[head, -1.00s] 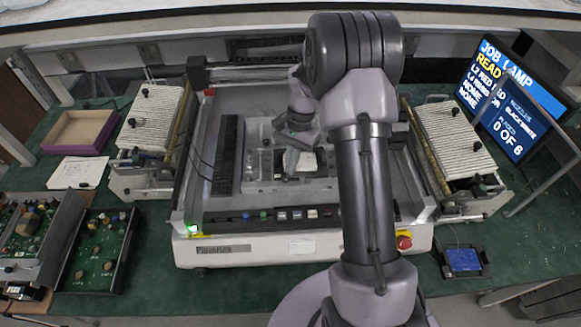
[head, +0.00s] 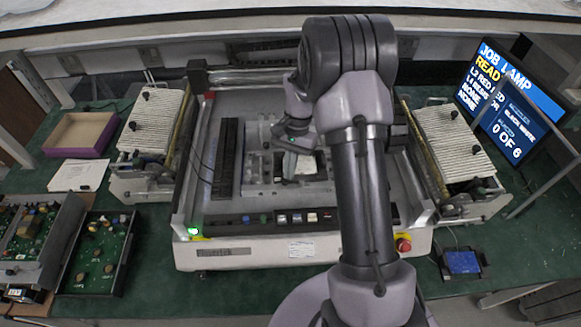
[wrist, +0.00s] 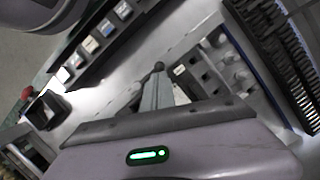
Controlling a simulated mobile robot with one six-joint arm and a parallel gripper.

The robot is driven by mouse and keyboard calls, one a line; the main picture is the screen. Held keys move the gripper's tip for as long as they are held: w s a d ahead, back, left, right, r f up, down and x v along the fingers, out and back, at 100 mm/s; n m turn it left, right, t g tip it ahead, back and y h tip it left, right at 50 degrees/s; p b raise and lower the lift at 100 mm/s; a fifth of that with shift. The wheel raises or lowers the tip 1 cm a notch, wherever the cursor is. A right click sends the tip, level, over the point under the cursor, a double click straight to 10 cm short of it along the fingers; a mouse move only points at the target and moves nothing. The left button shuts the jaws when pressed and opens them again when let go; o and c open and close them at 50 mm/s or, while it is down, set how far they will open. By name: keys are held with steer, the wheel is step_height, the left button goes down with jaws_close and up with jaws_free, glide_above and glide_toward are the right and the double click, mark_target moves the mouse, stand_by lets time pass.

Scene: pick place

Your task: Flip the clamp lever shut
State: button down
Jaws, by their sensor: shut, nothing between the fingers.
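My gripper (head: 289,172) is low over the middle of the machine bed, beside the fixture, with its fingers together and nothing between them. In the wrist view, my gripper's grey fingers (wrist: 156,92) point away from the camera. A small dark ball knob (wrist: 159,67), which looks like the end of the clamp lever, shows right at the fingertips. I cannot tell whether they touch. The rest of the lever is hidden behind the fingers, and its angle is unclear. In the head view the lever is too small to make out.
The machine's front panel (head: 290,217) has several buttons and a red stop knob (head: 403,245). Ribbed feeder racks (head: 152,120) stand on both sides. A screen (head: 512,100) reads 0 OF 6. Circuit boards (head: 95,252) and an open box (head: 80,135) are at the left.

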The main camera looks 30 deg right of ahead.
mark_target(295, 201)
steer(key=shift+s+a+n+p, duration=0.1)
steer(key=shift+a+n+p, duration=0.1)
steer(key=shift+n+p, duration=0.3)
steer(key=n, duration=0.1)
steer(key=n+p, duration=0.1)
steer(key=s+n+h, duration=0.1)
steer(key=shift+a+r+g+p, duration=0.1)
steer(key=shift+a+g+p, duration=0.25)
steer(key=shift+g, duration=0.05)
steer(key=n, duration=0.1)
steer(key=n+p, duration=0.1)
steer(key=n, duration=0.1)
steer(key=s+n+h, duration=0.1)
steer(key=shift+s+a+p, duration=0.1)
steer(key=shift+a+p, duration=0.2)
steer(key=shift+p, duration=0.05)
steer(key=n, duration=0.1)
steer(key=s+n+h+p, duration=0.1)
steer(key=n, duration=0.3)
steer(key=shift+s, duration=0.3)
steer(key=shift+s+d+n+h+p, duration=0.15)
steer(key=shift+s+n+h+p, duration=0.2)
steer(key=shift+n, duration=0.7)
steer(key=shift+s+d+n+h+p, duration=0.1)
steer(key=shift+s+n+h+p, duration=0.25)
steer(key=shift+n, duration=0.7)
